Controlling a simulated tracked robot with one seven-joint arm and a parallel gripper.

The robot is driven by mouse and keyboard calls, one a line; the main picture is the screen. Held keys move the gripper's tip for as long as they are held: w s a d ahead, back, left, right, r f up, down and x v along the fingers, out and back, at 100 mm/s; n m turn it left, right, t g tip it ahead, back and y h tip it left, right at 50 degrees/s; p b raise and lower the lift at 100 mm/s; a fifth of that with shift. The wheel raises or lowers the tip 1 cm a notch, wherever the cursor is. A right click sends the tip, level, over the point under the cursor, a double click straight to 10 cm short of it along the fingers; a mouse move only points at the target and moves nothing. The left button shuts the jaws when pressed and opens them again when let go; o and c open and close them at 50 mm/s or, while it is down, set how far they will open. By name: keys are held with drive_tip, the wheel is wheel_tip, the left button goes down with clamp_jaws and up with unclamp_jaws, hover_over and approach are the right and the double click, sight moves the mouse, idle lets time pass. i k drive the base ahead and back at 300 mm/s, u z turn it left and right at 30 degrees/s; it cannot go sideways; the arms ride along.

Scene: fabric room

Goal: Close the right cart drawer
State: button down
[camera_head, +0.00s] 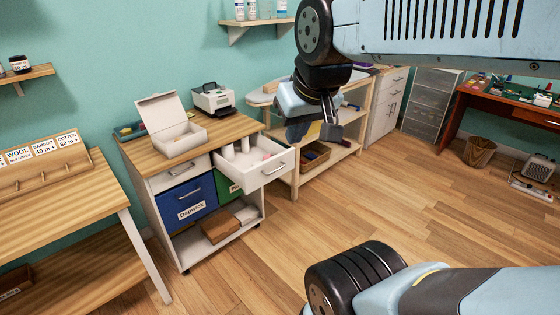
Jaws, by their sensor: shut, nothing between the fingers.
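The cart (158,212) stands left of centre, with a wooden top and white sides. Its right drawer (274,173) is pulled out, with a metal handle on its front. White spools and a few small items show inside it. The left drawer (172,175) looks flush with the cart front. My gripper (331,131) is shut and empty. In the picture it is to the right of the open drawer's front and above it, apart from the handle. Part of the gripper is hidden by the arm's wrist.
An open white box (178,139) sits on the cart top. Blue (189,202) and green (225,189) bins fill the cart below the drawers. A wooden shelf unit (312,172) stands behind my gripper. A wooden table (60,205) is at left. The floor in front is clear.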

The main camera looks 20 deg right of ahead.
sight(250, 177)
drive_tip(key=u, duration=0.05)
drive_tip(key=i, duration=0.95)
drive_tip(key=z, duration=0.1)
